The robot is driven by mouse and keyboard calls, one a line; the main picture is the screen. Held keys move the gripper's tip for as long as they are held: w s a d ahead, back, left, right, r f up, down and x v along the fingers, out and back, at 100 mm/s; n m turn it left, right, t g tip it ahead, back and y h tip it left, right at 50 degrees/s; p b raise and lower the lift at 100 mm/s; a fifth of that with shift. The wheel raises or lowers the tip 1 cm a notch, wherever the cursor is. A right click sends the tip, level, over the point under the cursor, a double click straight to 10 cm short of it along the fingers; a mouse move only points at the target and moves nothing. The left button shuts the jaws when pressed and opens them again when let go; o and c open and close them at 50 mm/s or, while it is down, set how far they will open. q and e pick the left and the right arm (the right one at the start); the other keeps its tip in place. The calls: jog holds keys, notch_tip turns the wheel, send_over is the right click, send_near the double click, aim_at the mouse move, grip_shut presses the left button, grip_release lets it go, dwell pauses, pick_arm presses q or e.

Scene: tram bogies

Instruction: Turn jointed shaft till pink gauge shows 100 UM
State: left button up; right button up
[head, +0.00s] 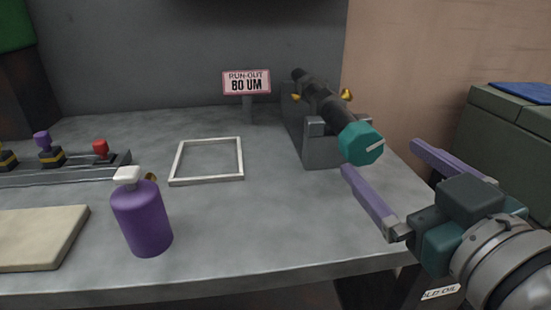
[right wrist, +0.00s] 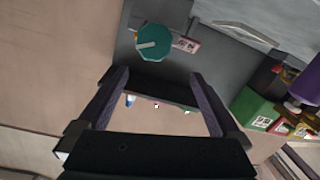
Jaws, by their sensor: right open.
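The pink gauge (head: 246,82) stands at the back of the table and reads "RUN-OUT 80 UM". It also shows in the right wrist view (right wrist: 186,44). The dark jointed shaft (head: 318,100) rests on a grey stand, with brass-coloured pieces at its sides. Its near end carries a teal faceted knob (head: 361,144) with a white line, also in the right wrist view (right wrist: 153,43). My right gripper (head: 379,158) is open and empty, its purple fingers just in front of and to the right of the knob, apart from it. My left gripper is not in view.
A purple bottle (head: 141,217) with a white top stands at the front left. A white square frame (head: 207,183) lies mid-table. A beige board (head: 40,238) and a rack with coloured knobs (head: 100,150) are at left. Green boxes (head: 512,135) stand at right.

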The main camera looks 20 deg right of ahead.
aim_at(367, 147)
jog(key=shift+s+d+f+m+t+h+b, duration=0.15)
jog(key=shift+d+f+t+h+b, duration=0.15)
jog(key=shift+f, duration=0.35)
jog(key=shift+w+d+f+m+t+h+b, duration=0.1)
jog(key=shift+d+f+m+b, duration=0.1)
jog(key=shift+f+b, duration=0.3)
jog(key=shift+w+d, duration=0.2)
jog(key=shift+w, duration=0.25)
jog(key=x, duration=0.9)
jog(key=shift+s+b, duration=0.1)
jog(key=shift+b, duration=0.25)
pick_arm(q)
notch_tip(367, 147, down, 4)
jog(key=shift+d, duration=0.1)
pick_arm(e)
jog(key=c, duration=1.3)
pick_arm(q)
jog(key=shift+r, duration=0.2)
pick_arm(e)
jog(key=shift+r+m, duration=0.1)
jog(key=shift+m, duration=0.15)
